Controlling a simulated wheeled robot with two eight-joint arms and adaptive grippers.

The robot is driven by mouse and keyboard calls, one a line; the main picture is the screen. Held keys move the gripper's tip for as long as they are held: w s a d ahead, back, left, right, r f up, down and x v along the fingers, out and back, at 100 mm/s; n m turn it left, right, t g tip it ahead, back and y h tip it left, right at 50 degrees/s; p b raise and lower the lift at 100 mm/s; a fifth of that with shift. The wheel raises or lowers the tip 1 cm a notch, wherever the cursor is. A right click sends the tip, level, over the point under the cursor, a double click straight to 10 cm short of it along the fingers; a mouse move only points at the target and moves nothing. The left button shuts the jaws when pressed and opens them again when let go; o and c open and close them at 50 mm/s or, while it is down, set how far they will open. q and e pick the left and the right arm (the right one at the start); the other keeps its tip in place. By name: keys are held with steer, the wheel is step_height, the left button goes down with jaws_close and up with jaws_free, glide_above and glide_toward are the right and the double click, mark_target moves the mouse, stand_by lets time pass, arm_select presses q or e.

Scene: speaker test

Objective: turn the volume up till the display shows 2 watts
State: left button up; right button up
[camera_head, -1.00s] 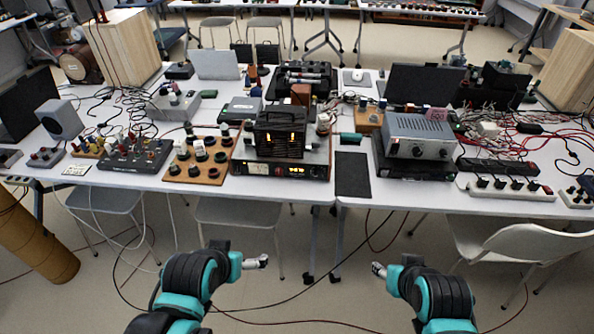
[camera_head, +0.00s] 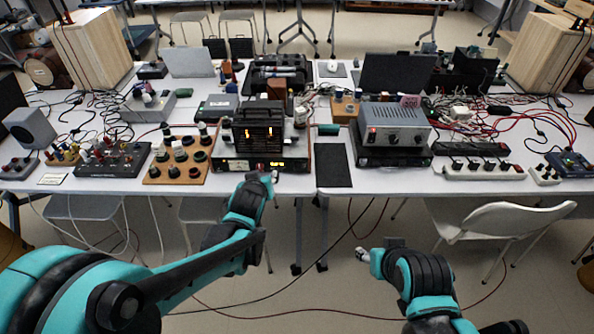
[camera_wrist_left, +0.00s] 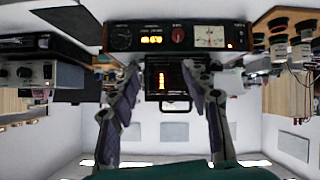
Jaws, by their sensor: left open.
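The amplifier (camera_head: 228,165) sits at the front edge of the white bench, with a black box with glowing tubes (camera_head: 259,128) above it. In the left wrist view, which is upside down, its front panel (camera_wrist_left: 233,28) carries a pale meter, a red knob (camera_wrist_left: 178,35), an amber display (camera_wrist_left: 151,39) and a dark dial (camera_wrist_left: 121,38). The display's digits are too blurred to read. My left gripper (camera_head: 266,178) is just in front of the panel, its fingers apart and empty in the wrist view (camera_wrist_left: 164,78). My right gripper (camera_head: 362,254) hangs in front of the bench, away from everything.
A board of dark knobs (camera_head: 178,160) lies left of the amplifier. A black mat (camera_head: 333,165) and a grey power unit (camera_head: 393,125) are on its right. A power strip (camera_head: 480,169) lies further right. A white chair (camera_head: 512,220) stands before the bench.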

arm_select(q)
steer(key=w+d+f+t, duration=0.1)
steer(key=w+d+f, duration=0.3)
steer(key=w, duration=0.1)
steer(key=t+h, duration=0.1)
steer(key=h, duration=0.1)
glide_toward(298, 169)
steer(key=shift+n, duration=0.3)
steer(key=b+x, duration=0.1)
steer(key=x, duration=0.6)
steer(key=shift+w+d+f+b, duration=0.1)
steer(key=shift+w+f+b, duration=0.15)
steer(key=shift+f+b, duration=0.1)
steer(key=shift+w, duration=0.4)
jaws_close()
